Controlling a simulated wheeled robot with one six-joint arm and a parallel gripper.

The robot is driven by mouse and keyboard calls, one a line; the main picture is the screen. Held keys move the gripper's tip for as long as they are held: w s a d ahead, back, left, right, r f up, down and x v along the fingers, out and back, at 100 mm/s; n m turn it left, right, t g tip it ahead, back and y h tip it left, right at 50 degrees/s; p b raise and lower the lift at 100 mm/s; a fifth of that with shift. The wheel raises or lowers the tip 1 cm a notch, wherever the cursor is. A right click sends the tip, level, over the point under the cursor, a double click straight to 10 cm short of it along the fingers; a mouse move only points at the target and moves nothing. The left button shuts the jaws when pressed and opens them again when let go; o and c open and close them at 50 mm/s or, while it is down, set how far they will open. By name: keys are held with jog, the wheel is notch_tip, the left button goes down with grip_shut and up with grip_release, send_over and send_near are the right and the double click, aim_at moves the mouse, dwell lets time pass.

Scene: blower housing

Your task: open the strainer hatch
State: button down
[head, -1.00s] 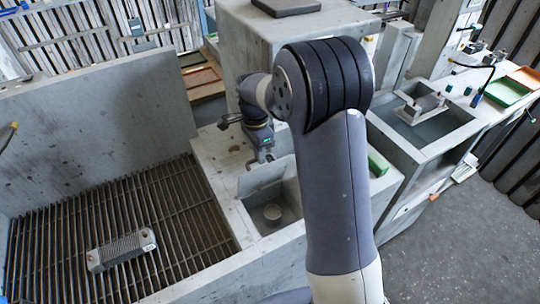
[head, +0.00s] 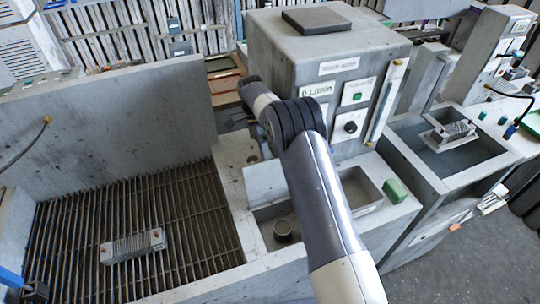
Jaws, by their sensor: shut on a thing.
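The strainer hatch lid (head: 265,183) is a flat grey plate. It stands raised at the back edge of a recess in the grey housing, tilted up from the opening. Inside the open recess a round strainer cup (head: 283,231) shows. My arm crosses the view from the lower right and bends near the housing's upper block, with its wrist end at the upper left of the bend. My gripper is hidden behind the arm, so its jaws and any contact with the lid cannot be seen. The right part of the recess is also covered by my arm.
A slatted grate (head: 130,220) lies left with a finned metal block (head: 133,246) on it. The control block (head: 330,75) stands behind. Right of my arm are an open basin (head: 362,190), a green block (head: 395,190) and a water-filled sink (head: 450,155).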

jog(key=shift+f, duration=0.5)
jog(key=c, duration=1.8)
grip_release()
jog(key=o, duration=0.3)
jog(key=shift+w+r, duration=0.1)
jog(key=shift+r, duration=0.1)
jog(key=shift+r, duration=0.15)
